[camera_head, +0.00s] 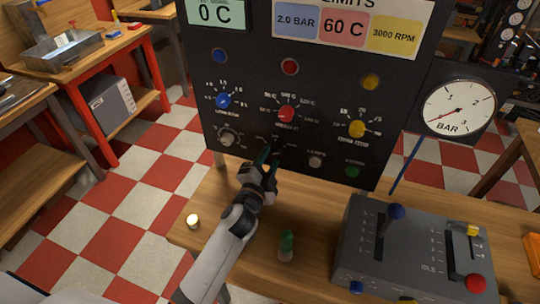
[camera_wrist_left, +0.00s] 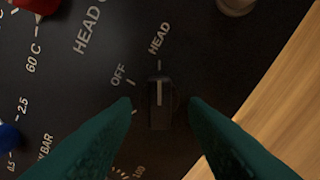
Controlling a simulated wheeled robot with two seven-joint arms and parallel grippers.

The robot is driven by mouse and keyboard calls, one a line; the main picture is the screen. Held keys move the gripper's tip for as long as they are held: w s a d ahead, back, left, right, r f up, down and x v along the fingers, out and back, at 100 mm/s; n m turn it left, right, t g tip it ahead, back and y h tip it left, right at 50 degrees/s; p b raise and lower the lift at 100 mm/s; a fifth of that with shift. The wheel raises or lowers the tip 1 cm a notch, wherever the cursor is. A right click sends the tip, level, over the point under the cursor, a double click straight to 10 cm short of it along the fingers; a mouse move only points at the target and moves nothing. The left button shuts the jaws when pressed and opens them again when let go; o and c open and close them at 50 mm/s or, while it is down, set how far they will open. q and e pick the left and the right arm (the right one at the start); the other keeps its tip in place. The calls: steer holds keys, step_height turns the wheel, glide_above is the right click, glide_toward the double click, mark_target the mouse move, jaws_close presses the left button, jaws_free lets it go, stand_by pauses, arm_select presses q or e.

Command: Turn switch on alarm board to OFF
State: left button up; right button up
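The alarm board (camera_head: 232,75) is a dark upright panel with coloured lamps, knobs and limit labels. In the left wrist view a small black switch (camera_wrist_left: 159,104) with a white line sits on it. The line points toward the tick under the HEAD label (camera_wrist_left: 159,39); the OFF label (camera_wrist_left: 118,75) is up and left of the switch. My left gripper (camera_head: 267,157) is at the board's lower part and hides the switch in the head view. Its green fingers (camera_wrist_left: 160,106) are open, one on each side of the switch, with gaps visible. My right gripper is not in view.
Blue (camera_head: 224,100), red (camera_head: 286,114) and yellow (camera_head: 357,129) knobs sit above the gripper. A grey lever box (camera_head: 350,250) stands on the wooden table (camera_head: 310,195) to the right. A small green-topped object (camera_head: 286,246) stands beside my left arm.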

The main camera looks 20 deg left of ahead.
arm_select(q)
steer(key=shift+w, duration=0.65)
jaws_close()
steer(key=shift+n, duration=0.4)
steer(key=n, duration=0.4)
steer(key=shift+n+p, duration=0.3)
steer(key=shift+p, duration=0.05)
steer(key=n+p, duration=0.1)
steer(key=n, duration=0.5)
steer(key=shift+n, duration=0.3)
